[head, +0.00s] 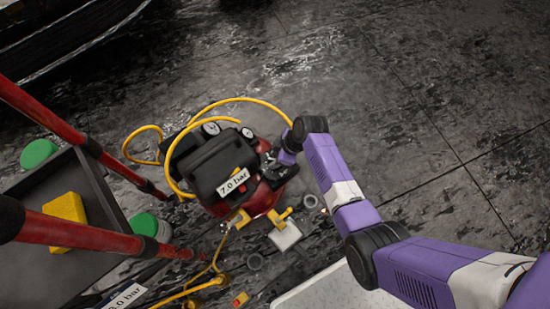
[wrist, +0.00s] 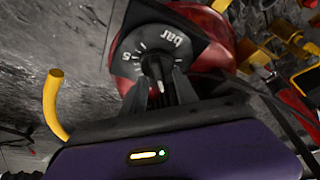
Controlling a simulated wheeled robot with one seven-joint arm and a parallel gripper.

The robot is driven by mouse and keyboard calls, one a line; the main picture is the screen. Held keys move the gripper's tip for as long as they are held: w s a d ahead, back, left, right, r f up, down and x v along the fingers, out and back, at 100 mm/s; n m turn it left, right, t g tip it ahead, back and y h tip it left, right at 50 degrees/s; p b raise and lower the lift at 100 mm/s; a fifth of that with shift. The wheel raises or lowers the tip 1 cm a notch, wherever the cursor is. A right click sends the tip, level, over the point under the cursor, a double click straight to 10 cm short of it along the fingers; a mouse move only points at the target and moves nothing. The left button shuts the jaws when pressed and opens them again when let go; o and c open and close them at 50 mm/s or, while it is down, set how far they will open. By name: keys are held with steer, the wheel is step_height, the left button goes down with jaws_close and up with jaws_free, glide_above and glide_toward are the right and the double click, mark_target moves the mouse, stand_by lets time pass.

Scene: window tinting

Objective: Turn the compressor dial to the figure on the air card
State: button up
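The red and black compressor (head: 262,198) stands on the floor in the middle of the head view. A card on it (head: 233,182) reads "7.0 bar". In the wrist view its round dark dial (wrist: 136,52) shows white ticks, the word "bar" upside down and a figure at the left edge. The dial's black knob (wrist: 153,66) has a white mark pointing towards my gripper. My gripper (wrist: 158,84) has its two dark fingers on either side of the knob; I cannot tell whether they press on it. In the head view my gripper (head: 276,163) is at the compressor's right side.
A yellow hose (head: 232,101) loops around the compressor. A cart with red rails and a dark tray (head: 75,262) stands at the left, with a yellow sponge (head: 66,207) on it. Another card (head: 124,297), partly cut off, ends in ".0 bar". Wet floor is clear at the right.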

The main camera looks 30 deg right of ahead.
steer(key=shift+c, duration=0.3)
jaws_close()
steer(key=shift+m+p, duration=0.4)
steer(key=m+h+p, duration=0.1)
steer(key=m+p, duration=0.1)
steer(key=shift+r+m+t, duration=0.1)
steer(key=shift+m+t, duration=0.3)
steer(key=shift+d+m+t+h+p, duration=0.15)
steer(key=shift+m+h+p, duration=0.3)
steer(key=shift+m, duration=0.6)
steer(key=shift+a+m+t+h+p, duration=0.1)
steer(key=shift+m+t+h+p, duration=0.15)
steer(key=shift+m+p, duration=0.6)
steer(key=shift+m, duration=0.3)
